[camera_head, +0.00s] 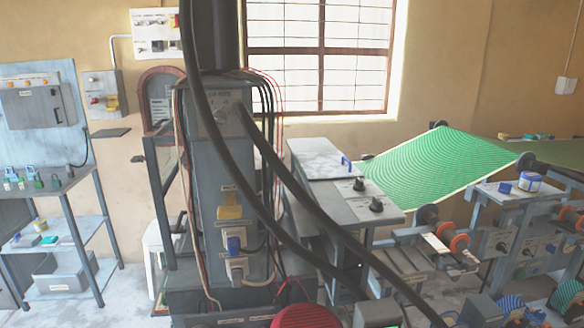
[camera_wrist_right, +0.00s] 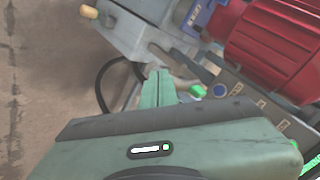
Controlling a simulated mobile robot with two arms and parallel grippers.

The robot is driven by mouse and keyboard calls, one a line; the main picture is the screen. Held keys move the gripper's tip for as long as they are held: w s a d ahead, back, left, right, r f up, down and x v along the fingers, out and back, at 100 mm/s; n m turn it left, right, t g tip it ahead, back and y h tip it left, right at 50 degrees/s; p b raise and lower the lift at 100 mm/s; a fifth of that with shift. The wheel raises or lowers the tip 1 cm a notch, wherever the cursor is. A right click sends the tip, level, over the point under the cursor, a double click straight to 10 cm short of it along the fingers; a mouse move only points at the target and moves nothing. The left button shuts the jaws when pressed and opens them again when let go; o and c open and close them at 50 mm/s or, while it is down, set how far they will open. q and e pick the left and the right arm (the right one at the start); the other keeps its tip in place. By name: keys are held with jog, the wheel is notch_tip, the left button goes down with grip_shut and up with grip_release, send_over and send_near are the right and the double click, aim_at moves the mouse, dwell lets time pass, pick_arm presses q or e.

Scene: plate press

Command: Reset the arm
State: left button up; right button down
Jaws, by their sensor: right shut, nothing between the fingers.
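My right gripper (camera_wrist_right: 160,78) shows in the right wrist view. Its two green-grey fingers are together, with nothing seen between them. The fingertips point towards a grey machine housing (camera_wrist_right: 140,35) and a ribbed red motor (camera_wrist_right: 275,50) to the right. I cannot tell whether the tips touch anything. Neither gripper shows in the head view, and my left gripper is out of sight.
A grey control column (camera_head: 205,190) with coloured switches stands mid-left in the head view. A red ribbed part (camera_head: 306,316) is at the bottom edge. A green striped sheet (camera_head: 430,165) spans a machine on the right. A blue-grey rack (camera_head: 85,225) stands left.

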jog(key=s+a+f+n+g, duration=0.1)
jog(key=s+f+n+g, duration=0.2)
jog(key=s, duration=0.6)
jog(key=s+a+f+n+g+h, duration=0.1)
jog(key=s+f+n, duration=0.3)
jog(key=s+f, duration=0.4)
jog(key=s+a+f+n+g, duration=0.1)
jog(key=s+f+n+g, duration=0.3)
jog(key=s, duration=0.8)
notch_tip(320, 180, down, 2)
jog(key=shift+s+a+f+g, duration=0.1)
jog(key=shift+s+a+g, duration=0.15)
jog(key=shift+a+g, duration=0.05)
